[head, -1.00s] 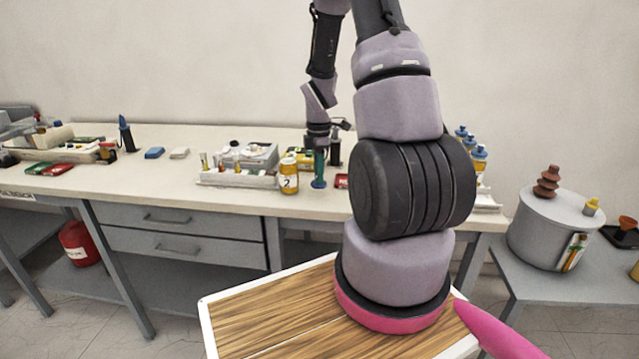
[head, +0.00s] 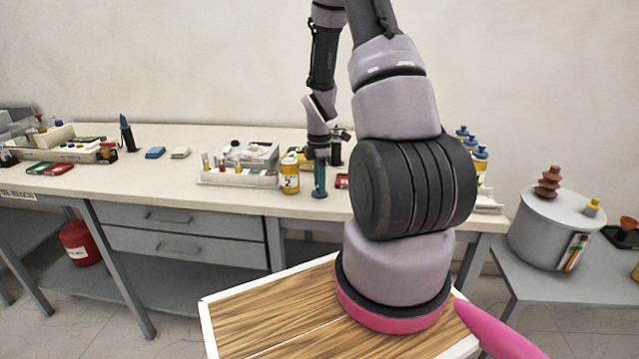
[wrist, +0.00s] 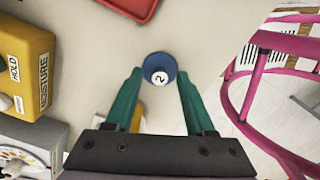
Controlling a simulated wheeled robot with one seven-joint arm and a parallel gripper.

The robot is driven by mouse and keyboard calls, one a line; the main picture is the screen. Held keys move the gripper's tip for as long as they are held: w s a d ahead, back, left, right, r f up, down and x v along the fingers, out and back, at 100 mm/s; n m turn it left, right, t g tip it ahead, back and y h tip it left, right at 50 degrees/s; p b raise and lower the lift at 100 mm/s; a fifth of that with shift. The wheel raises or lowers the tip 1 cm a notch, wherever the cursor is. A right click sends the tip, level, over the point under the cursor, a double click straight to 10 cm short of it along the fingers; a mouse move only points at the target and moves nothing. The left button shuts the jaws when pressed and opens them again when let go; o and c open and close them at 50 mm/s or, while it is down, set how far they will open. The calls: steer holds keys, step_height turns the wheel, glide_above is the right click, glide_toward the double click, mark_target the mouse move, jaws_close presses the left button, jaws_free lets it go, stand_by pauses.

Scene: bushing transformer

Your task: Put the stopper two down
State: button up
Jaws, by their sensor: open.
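The stopper two (wrist: 160,72) is a round dark blue piece with a white top marked "2", seen from above in the wrist view. My gripper (wrist: 159,76) is open, with its green fingertips on either side of the stopper. Whether they touch it is hard to tell. In the head view my gripper (head: 319,184) points down at the table, and a small bit of blue shows at its tips. The stopper looks to be at the tabletop there. A yellow jar labelled "2" (head: 289,177) stands just left of the gripper.
The white table (head: 130,178) holds a white tray with small items (head: 235,179) left of the jar. In the wrist view a yellow box (wrist: 22,62) stands left, a red tray edge (wrist: 133,8) lies ahead and a pink wire frame (wrist: 250,95) is right.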

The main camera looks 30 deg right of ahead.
steer(key=s+a+r+m+t, duration=0.1)
steer(key=s+a+r+m, duration=0.15)
steer(key=r, duration=0.75)
steer(key=s+a+r+m+t, duration=0.15)
steer(key=r+m, duration=0.25)
steer(key=r, duration=0.5)
steer(key=s+a+r+m+t, duration=0.1)
steer(key=s+a+r+m, duration=0.2)
steer(key=r, duration=0.7)
steer(key=s+a+r+m+t+y, duration=0.2)
steer(key=s+a+r+m, duration=0.4)
steer(key=s+r+m, duration=0.3)
steer(key=s+m+t, duration=0.1)
steer(key=s, duration=0.2)
steer(key=shift+s+a+t, duration=0.2)
steer(key=shift+s+t, duration=0.15)
